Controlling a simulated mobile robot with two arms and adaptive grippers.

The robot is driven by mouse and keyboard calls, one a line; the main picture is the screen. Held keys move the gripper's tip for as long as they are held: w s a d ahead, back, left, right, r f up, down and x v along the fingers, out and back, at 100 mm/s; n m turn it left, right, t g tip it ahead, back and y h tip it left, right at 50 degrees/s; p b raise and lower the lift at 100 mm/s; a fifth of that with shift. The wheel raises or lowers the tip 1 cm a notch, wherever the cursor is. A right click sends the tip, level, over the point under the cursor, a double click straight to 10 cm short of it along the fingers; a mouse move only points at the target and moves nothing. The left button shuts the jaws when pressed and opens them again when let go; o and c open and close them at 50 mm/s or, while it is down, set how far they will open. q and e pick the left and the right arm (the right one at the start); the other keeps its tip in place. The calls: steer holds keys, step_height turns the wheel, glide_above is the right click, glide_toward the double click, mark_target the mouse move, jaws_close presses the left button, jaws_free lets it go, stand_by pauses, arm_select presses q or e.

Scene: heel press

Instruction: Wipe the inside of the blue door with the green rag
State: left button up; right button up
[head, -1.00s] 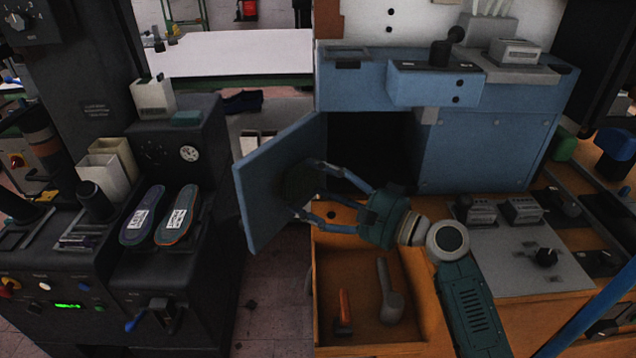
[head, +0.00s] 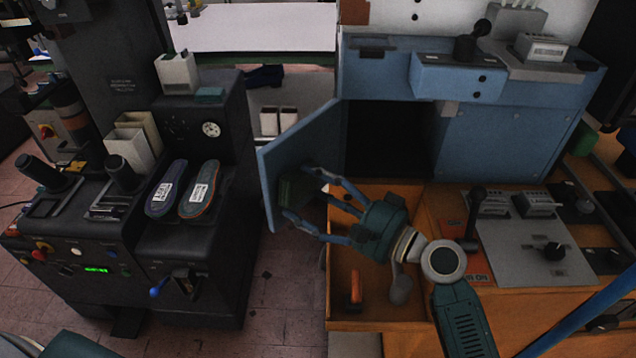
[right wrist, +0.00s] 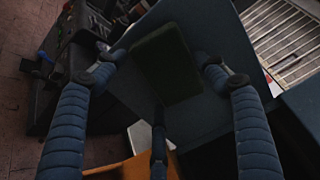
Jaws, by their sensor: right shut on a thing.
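The blue door (head: 290,148) stands swung open to the left of a dark opening in the blue machine. Its inside face is towards my right gripper. The green rag (head: 296,187) is a dark green pad at the lower part of this face. My right gripper (head: 303,193) is shut on the rag and holds it against or very close to the door; contact is hard to tell. In the right wrist view the rag (right wrist: 166,62) sits between the fingers, in front of the door panel (right wrist: 203,108). My left gripper is out of view.
An orange-brown open drawer (head: 350,316) with an orange-handled tool (head: 356,287) and a grey tool lies below my right gripper. A black machine (head: 200,255) with two insoles stands left. A grey control panel (head: 530,245) is right. Floor shows between the machines.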

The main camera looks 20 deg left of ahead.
mark_target(316, 182)
steer(key=shift+s+a, duration=0.1)
steer(key=shift+s, duration=0.2)
steer(key=shift+w+d+b, duration=0.3)
steer(key=shift+w+b, duration=0.2)
steer(key=shift+w, duration=0.3)
steer(key=shift+w+d+b, duration=0.25)
steer(key=shift+w+b, duration=0.2)
steer(key=shift+w, duration=0.35)
steer(key=shift+w+d, duration=0.1)
steer(key=shift+w, duration=0.15)
steer(key=shift+w+d, duration=0.1)
steer(key=shift+w, duration=0.05)
steer(key=w+b, duration=0.1)
steer(key=w, duration=0.1)
steer(key=w+d+b, duration=0.1)
steer(key=w+b, duration=0.1)
steer(key=w+d+b, duration=0.1)
steer(key=w+b, duration=0.1)
steer(key=shift+w+f, duration=0.1)
steer(key=shift+w, duration=0.25)
steer(key=shift+w+d+b, duration=0.15)
steer(key=shift+w+b, duration=0.2)
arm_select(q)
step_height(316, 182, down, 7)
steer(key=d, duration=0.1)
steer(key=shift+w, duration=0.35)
arm_select(e)
steer(key=shift+d+r, duration=0.1)
steer(key=shift+r, duration=0.1)
